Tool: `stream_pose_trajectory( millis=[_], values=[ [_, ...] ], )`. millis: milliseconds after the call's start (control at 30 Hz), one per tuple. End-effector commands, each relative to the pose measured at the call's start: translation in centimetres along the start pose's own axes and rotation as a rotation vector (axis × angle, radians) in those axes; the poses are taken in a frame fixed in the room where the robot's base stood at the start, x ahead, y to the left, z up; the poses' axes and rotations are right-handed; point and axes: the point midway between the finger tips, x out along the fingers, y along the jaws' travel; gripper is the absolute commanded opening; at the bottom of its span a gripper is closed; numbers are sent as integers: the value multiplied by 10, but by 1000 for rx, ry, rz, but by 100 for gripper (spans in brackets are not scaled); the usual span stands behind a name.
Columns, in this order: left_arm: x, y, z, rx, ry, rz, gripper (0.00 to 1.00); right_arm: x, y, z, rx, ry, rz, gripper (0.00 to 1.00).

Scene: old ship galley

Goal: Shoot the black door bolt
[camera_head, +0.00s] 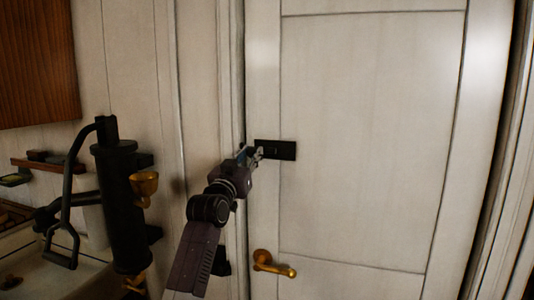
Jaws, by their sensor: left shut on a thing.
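The black door bolt (286,151) is a small dark plate on the white door (370,140), near the door's left edge. My left gripper (259,153) is at the left end of the bolt, shut on part of it. The fingers and wrist hide that end, so I cannot tell how far the bar is slid. My right gripper is not in view.
A brass door handle (272,264) sits below the bolt. A black cylindrical pump with a lever (118,205) stands left of my arm, by a pale counter (75,278). A small wall shelf (45,165) is at far left.

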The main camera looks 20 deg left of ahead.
Motion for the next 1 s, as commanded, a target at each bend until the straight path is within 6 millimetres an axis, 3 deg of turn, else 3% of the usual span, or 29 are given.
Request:
stream_pose_trajectory(
  millis=[267, 567, 1000],
  values=[
    [0, -2, 0, 1, 0, -2, 51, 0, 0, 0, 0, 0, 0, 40],
    [-2, -1, 0, 1, 1, -1, 51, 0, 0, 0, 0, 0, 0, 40],
    [-53, -1, 0, 2, 1, -2, 51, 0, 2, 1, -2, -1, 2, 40]
  ],
)
